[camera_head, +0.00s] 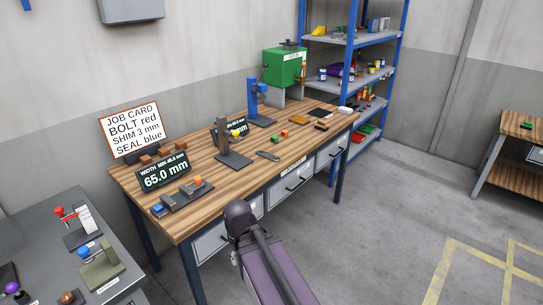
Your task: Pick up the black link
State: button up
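A small dark, flat, elongated piece that looks like the black link (268,155) lies on the wooden workbench (205,208), near its front edge and right of the black stand. It is small in the picture, so its details are unclear. My purple arm with a dark rounded joint rises from the bottom centre, in front of the bench and apart from the piece. I cannot make out my gripper's fingers in this view.
A black stand (233,158) and a display reading 65.0 mm (165,177) stand left of the piece. A blue press (254,100) and small coloured blocks are behind it. A grey table (130,272) is at lower left, blue shelving (400,45) behind.

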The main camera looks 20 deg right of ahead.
aim_at(269, 156)
jog(key=i, duration=0.85)
jog(key=u, duration=0.05)
